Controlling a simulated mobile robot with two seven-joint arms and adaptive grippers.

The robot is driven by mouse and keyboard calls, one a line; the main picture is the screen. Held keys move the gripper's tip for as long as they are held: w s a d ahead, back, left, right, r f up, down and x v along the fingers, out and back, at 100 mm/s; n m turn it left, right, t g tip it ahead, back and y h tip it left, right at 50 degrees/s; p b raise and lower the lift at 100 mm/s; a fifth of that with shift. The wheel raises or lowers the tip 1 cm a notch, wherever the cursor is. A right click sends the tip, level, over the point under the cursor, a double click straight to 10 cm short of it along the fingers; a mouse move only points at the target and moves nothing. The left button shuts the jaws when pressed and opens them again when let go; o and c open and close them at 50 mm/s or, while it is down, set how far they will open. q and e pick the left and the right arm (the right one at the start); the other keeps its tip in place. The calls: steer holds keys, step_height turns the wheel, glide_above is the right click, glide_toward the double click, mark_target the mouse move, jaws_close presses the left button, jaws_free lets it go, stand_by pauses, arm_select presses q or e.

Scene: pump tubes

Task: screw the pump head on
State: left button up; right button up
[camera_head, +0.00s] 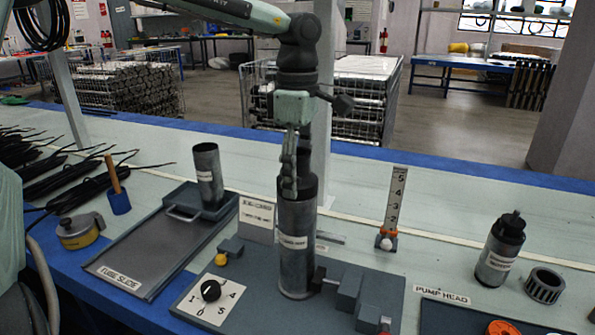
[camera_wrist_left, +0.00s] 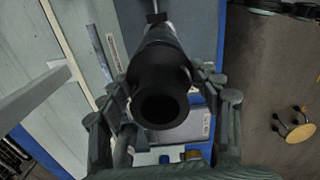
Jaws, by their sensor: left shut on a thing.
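A tall grey tube (camera_head: 297,245) with a white label stands upright on the dark fixture base (camera_head: 255,275). A dark cylindrical piece, seemingly the pump head (camera_head: 310,160), rises from the tube's top. My left gripper (camera_head: 289,178) comes from above and is shut on this piece, partly hiding it. In the left wrist view the dark piece (camera_wrist_left: 158,80) lies between the two fingers (camera_wrist_left: 165,105), with its round open end towards the camera. The joint between piece and tube is partly hidden, so I cannot tell how it is seated. My right gripper is out of view.
A clamp block (camera_head: 350,288) stands right of the tube and a numbered dial (camera_head: 211,291) at its left. A dark-topped cylinder (camera_head: 501,248) and a ribbed ring (camera_head: 545,286) stand at the right. A smaller grey tube (camera_head: 208,172) stands on the slide tray (camera_head: 150,250).

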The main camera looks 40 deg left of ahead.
arm_select(q)
steer(key=shift+m, duration=0.9)
steer(key=m, duration=0.3)
steer(key=shift+m, duration=0.3)
steer(key=m, duration=0.3)
steer(key=shift+p, duration=0.3)
steer(key=o, duration=1)
steer(key=shift+o, duration=0.2)
